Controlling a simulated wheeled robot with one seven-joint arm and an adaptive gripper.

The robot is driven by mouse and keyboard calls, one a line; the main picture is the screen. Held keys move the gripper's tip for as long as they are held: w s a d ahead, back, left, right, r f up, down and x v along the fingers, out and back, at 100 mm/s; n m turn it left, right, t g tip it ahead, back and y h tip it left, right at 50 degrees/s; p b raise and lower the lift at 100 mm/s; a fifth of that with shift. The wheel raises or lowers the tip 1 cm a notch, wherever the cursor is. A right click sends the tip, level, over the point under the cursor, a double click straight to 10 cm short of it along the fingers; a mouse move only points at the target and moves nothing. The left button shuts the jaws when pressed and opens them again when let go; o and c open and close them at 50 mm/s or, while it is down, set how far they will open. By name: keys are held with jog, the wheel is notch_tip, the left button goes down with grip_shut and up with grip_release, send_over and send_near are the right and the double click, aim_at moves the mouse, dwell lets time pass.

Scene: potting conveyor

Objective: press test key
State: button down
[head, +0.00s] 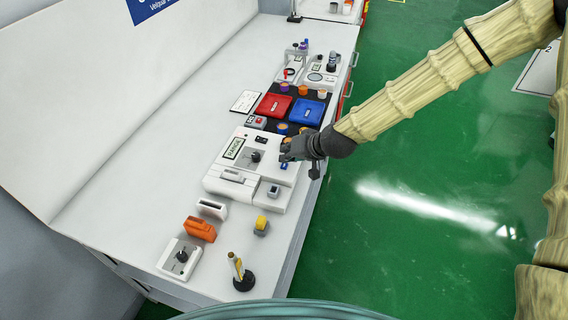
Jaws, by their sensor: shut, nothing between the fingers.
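A white instrument (232,186) with a small green display (234,148) and a black knob (252,156) stands on the bench at mid-picture. A small bluish key (284,165) shows on its right side, just below my gripper. A separate light block with a dark-topped button (273,191) sits at the instrument's front right corner. No label reading "test" is legible, so I cannot tell which is the test key. My gripper (287,154) is shut and empty, over the instrument's right part. It hides some of that surface; whether it touches is unclear.
Red (273,105) and blue (308,112) trays lie behind the gripper, with several orange-topped pieces around them. An orange block (200,229), a knob box (180,258), a yellow-topped piece (262,224) and a pen stand (242,280) are in front. The bench's left side is clear.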

jog(key=shift+r, duration=0.2)
jog(key=shift+r+p, duration=1.5)
jog(key=shift+r, duration=0.95)
